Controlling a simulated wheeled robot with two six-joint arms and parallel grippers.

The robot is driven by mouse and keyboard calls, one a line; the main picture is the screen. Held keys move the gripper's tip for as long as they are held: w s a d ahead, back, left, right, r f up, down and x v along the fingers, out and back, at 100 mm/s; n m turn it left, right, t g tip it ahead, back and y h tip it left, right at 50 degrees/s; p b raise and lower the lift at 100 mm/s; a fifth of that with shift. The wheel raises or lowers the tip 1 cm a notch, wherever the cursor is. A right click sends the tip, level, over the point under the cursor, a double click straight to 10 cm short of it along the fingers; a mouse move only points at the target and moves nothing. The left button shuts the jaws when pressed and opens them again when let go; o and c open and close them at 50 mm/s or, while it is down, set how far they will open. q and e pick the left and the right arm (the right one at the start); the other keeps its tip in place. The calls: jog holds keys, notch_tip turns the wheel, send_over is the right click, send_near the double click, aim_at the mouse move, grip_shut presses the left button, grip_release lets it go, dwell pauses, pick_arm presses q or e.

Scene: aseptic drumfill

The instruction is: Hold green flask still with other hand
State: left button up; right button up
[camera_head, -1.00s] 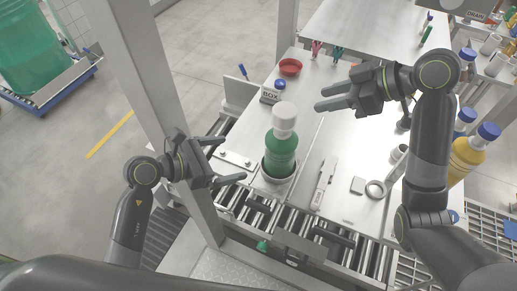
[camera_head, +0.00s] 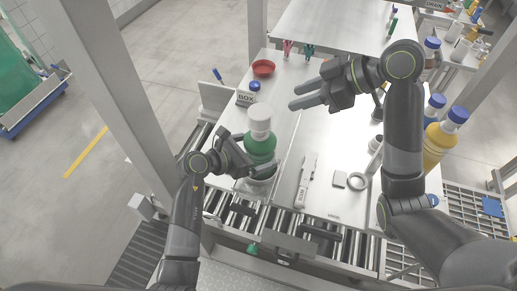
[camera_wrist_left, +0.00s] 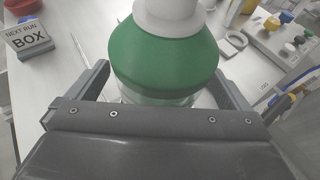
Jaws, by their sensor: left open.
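The gripper hides part of the flask's lower body. My right gripper (camera_head: 291,98) is open and empty, above the table to the right of the flask.
A box sign (camera_head: 246,98) and a red bowl (camera_head: 263,68) stand behind the flask. Rollers (camera_head: 290,222) run along the front. A yellow bottle (camera_head: 440,140) stands far right.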

pick_arm(q)
jog(key=shift+w+d+f, duration=0.15)
jog(key=shift+w+d, duration=0.1)
jog(key=shift+d, duration=0.15)
jog(key=c, duration=1)
jog(key=shift+c, duration=0.2)
jog(key=shift+f, duration=0.15)
dwell(0.7)
